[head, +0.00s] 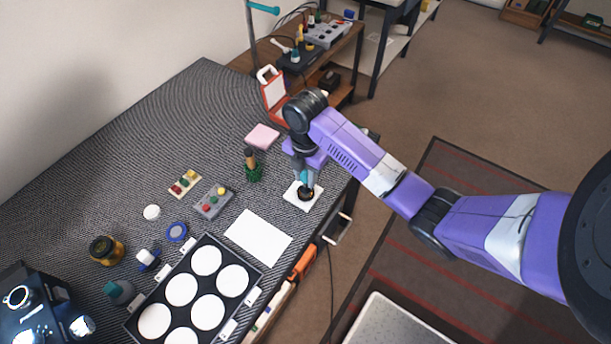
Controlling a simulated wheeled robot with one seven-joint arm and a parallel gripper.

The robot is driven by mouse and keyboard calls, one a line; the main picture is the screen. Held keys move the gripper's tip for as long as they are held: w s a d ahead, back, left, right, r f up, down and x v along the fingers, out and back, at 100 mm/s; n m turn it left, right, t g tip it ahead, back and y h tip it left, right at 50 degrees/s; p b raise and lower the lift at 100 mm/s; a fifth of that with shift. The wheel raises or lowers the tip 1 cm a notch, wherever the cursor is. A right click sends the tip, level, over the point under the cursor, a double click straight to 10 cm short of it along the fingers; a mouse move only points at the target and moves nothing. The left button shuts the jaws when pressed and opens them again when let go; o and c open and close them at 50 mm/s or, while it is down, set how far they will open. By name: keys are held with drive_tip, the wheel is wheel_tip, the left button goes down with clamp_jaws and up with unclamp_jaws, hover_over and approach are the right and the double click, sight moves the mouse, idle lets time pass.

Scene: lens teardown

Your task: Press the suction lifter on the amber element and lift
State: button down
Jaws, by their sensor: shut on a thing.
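My gripper (304,172) points down over a white square pad (291,195) near the right edge of the table. It is shut on a slim teal tool, which looks like the suction lifter (309,181). The lifter's lower end is at a small dark round piece (306,194) on the pad. I cannot tell whether they touch. I cannot make out the amber element; it may be hidden under the lifter or inside the dark piece.
A black tray with white round pads (206,260) lies at the front, beside a white sheet (258,237). A green holder with a brown-handled tool (253,172) and a pink block (262,137) stand left of the arm. An amber-and-black jar (106,250) is far left.

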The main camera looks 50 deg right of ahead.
drive_tip(key=shift+f, duration=0.7)
idle(1.4)
drive_tip(key=shift+r, duration=0.1)
drive_tip(key=shift+r+p, duration=3.05)
drive_tip(key=shift+r, duration=2.4)
drive_tip(key=shift+s, duration=0.1)
